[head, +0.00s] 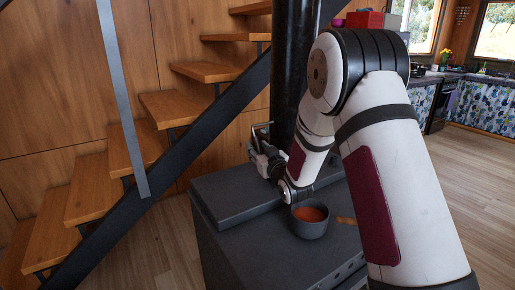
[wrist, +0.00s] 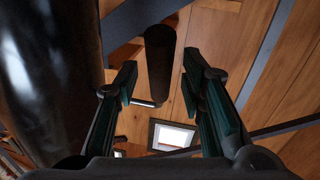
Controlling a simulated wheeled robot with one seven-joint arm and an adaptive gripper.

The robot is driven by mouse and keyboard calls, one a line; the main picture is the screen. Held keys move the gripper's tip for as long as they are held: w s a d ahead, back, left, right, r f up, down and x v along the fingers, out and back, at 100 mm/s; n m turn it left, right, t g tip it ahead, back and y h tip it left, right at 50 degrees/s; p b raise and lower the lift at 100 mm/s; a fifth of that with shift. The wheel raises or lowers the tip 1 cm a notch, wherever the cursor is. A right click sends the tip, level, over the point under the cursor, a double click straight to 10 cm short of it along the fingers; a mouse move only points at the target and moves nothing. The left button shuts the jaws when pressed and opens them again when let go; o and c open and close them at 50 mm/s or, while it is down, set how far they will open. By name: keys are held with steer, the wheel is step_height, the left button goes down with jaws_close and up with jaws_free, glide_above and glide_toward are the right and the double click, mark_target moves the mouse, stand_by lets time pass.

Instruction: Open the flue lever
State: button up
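The black flue pipe (head: 294,70) rises from the stove in the head view, and its curved side fills the left of the wrist view (wrist: 45,70). In the wrist view a short dark cylinder (wrist: 160,50), which looks like the flue lever's handle, shows between my fingertips, with a gap on each side. A thin rod (wrist: 145,103) shows just below it. My gripper (wrist: 160,75) is open, with green pads facing each other. In the head view my gripper (head: 262,136) is beside the pipe's left side, above the stove top. The lever cannot be made out clearly there.
The dark stove (head: 235,207) has a grey bowl with orange contents (head: 310,222) on top, below my forearm. A wooden staircase (head: 165,108) with a dark stringer stands at the left. Open wooden floor (head: 480,185) lies to the right.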

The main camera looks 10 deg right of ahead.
steer(key=shift+w+a, duration=0.1)
steer(key=shift+w, duration=0.35)
jaws_close()
steer(key=shift+w+f+b, duration=0.15)
steer(key=shift+f+b, duration=0.05)
steer(key=shift+b, duration=0.4)
steer(key=b, duration=0.1)
steer(key=t+b, duration=0.1)
steer(key=b, duration=0.1)
steer(key=shift+w+a+f, duration=0.1)
steer(key=shift+w+f, duration=0.15)
steer(key=shift+w, duration=0.05)
steer(key=t+b, duration=0.1)
steer(key=b, duration=0.3)
steer(key=w+m+t+b, duration=0.1)
steer(key=t+b, duration=0.1)
steer(key=b, duration=0.2)
steer(key=w+t+b, duration=0.1)
steer(key=b, duration=0.2)
steer(key=shift+w+a+f+b, duration=0.1)
steer(key=shift+a+f+b, duration=0.05)
steer(key=shift+a+b, duration=0.25)
steer(key=shift+w+r+m+t+b, duration=0.15)
steer(key=shift+r+m+t+b, duration=0.2)
steer(key=shift+t+b, duration=0.45)
